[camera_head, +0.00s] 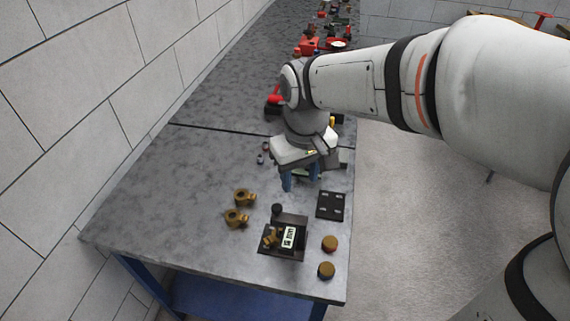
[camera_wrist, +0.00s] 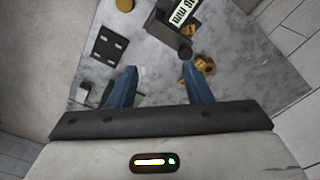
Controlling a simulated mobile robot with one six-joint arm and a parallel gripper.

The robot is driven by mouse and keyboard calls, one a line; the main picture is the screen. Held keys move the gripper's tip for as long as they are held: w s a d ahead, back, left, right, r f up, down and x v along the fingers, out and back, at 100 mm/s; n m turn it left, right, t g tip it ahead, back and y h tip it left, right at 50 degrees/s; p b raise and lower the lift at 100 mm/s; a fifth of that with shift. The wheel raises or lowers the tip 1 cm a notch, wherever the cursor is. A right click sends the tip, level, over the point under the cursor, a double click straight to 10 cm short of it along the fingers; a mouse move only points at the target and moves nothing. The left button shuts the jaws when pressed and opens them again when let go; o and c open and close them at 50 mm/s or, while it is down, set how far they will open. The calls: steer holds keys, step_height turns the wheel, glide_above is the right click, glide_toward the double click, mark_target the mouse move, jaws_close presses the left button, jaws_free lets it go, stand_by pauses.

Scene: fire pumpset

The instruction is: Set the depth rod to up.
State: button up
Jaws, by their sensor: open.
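A dark gauge-like device (camera_head: 290,222) with a white printed label (camera_head: 288,237) stands on the grey bench near its front edge. A round black knob (camera_head: 277,209) is at its back left corner, and a brass piece (camera_head: 270,238) is on its left side. I cannot tell which part is the depth rod or its position. The device also shows at the top of the wrist view (camera_wrist: 160,28), with the black knob (camera_wrist: 185,52) towards me. My gripper (camera_head: 300,180) is open and empty, behind the device and apart from it; its blue fingers also show in the wrist view (camera_wrist: 157,76).
A black plate (camera_head: 330,206) lies right of the device. Two brass fittings (camera_head: 240,207) lie to its left and two brass caps (camera_head: 328,257) to its right. Small pieces (camera_head: 263,153) lie left of my gripper. The bench's left part is clear; red equipment (camera_head: 308,46) stands further back.

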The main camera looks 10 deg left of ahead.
steer(key=n, duration=0.1)
glide_above(277, 206)
steer(key=shift+f+g, duration=0.3)
steer(key=shift+f, duration=0.65)
step_height(277, 206, down, 8)
steer(key=shift+r, duration=0.1)
steer(key=shift+s, duration=0.1)
jaws_close()
